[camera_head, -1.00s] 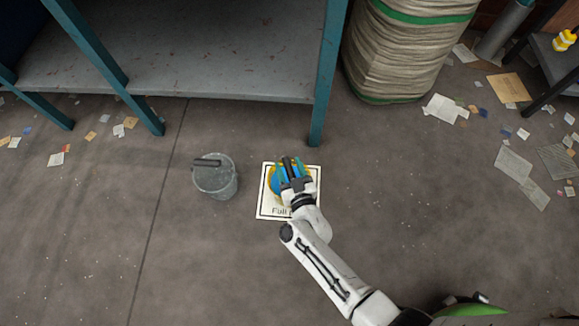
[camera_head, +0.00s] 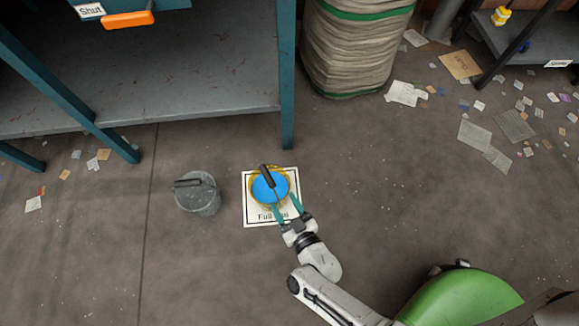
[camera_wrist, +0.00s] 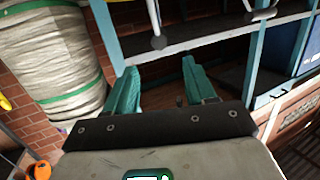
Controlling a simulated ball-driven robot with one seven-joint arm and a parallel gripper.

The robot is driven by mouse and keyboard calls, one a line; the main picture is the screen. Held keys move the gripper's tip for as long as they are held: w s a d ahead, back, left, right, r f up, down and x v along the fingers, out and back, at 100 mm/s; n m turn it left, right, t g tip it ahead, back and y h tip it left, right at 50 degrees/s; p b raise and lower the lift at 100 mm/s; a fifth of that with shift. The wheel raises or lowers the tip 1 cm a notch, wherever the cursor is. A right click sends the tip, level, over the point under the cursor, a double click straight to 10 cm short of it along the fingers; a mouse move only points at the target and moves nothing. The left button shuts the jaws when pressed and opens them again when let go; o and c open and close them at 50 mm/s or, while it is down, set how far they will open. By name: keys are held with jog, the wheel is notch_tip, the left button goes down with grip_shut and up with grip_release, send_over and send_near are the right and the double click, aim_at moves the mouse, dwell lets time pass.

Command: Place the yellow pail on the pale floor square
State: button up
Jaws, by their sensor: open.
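The yellow pail (camera_head: 254,198) stands on the pale floor square (camera_head: 253,219) in the head view. Its inside looks blue and a dark handle grip lies across its top. The square has a dark border and printed words, partly hidden. My gripper (camera_head: 289,207) is open at the pail's near right side, its teal fingers apart and no longer on the handle. Whether a fingertip touches the pail's side I cannot tell. In the wrist view the open fingers (camera_wrist: 158,85) have nothing between them, and the pail does not show.
A grey metal bucket (camera_head: 199,196) stands left of the square. A teal-framed bench (camera_head: 287,90) is behind, with an orange handle (camera_head: 128,20) above it. A large wrapped sack (camera_head: 350,50) stands at the back. Papers litter the right floor; the near floor is clear.

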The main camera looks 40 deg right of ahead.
jog(key=w+a+r+n+g+y, duration=0.1)
jog(key=w+r+n+g+y, duration=0.1)
jog(key=w+n+g+y, duration=0.3)
jog(key=s+d+r+m+g, duration=0.1)
jog(key=s+d+r+g, duration=0.4)
jog(key=s, duration=0.3)
jog(key=s+d+r+m+g+h, duration=0.1)
jog(key=s+d+r+g, duration=0.4)
jog(key=s+r, duration=0.3)
jog(key=shift+s+d+r+m, duration=0.2)
jog(key=shift+s+d+m, duration=0.15)
jog(key=shift+d, duration=0.45)
notch_tip(320, 180, up, 37)
jog(key=p, duration=3.6)
jog(key=shift+f+p, duration=0.15)
jog(key=shift+p, duration=0.25)
